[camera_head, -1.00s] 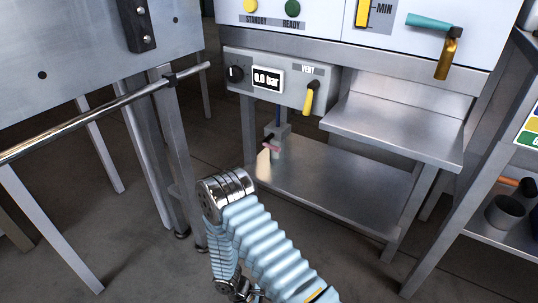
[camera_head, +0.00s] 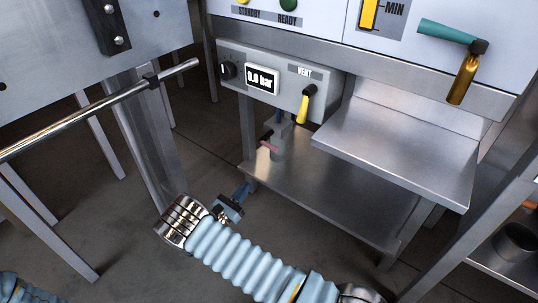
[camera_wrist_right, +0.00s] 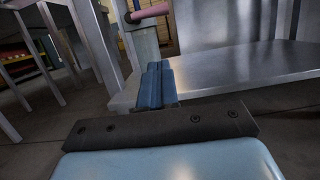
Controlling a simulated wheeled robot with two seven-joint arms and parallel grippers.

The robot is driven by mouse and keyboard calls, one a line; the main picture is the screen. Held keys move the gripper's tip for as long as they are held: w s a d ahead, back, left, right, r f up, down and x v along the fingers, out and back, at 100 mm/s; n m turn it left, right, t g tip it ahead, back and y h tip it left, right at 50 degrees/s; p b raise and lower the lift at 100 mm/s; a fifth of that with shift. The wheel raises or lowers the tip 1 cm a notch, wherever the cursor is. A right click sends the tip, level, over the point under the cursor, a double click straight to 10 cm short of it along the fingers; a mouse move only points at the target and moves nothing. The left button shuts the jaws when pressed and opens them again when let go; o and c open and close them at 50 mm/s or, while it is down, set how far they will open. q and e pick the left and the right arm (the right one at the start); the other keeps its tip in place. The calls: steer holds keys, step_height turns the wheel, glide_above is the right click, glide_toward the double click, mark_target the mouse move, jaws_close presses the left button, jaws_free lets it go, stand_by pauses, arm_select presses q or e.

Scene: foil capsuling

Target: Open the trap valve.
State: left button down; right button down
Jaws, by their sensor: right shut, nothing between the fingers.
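The trap valve, with a reddish-pink lever (camera_head: 268,146), sits low on a grey fitting under the vent panel, above the lower shelf. In the right wrist view its pink lever (camera_wrist_right: 150,12) shows at the top edge, above a grey block (camera_wrist_right: 146,45). My right gripper (camera_head: 244,188) is shut and empty, in front of and below the valve, near the shelf's left front corner. In the right wrist view its blue fingers (camera_wrist_right: 155,68) are together, pointing toward the grey block, apart from the lever. My left gripper is out of view.
The lower steel shelf (camera_head: 335,205) and an upper side shelf (camera_head: 400,150) lie to the right. A panel with a pressure display (camera_head: 262,80) and yellow vent handle (camera_head: 304,107) hangs above. A horizontal rail (camera_head: 100,115) and table legs stand left.

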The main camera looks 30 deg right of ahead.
steer(key=shift+d, duration=0.1)
glide_toward(269, 145)
steer(key=d+f, duration=0.4)
steer(key=d, duration=0.1)
steer(key=shift+w+d+r, duration=0.25)
steer(key=shift+r, duration=0.3)
steer(key=shift+w+d+r, duration=0.25)
steer(key=shift+r, duration=0.3)
steer(key=shift+w+d+r, duration=0.25)
steer(key=shift+r, duration=0.3)
steer(key=shift+r+n, duration=0.15)
steer(key=shift+n, duration=0.25)
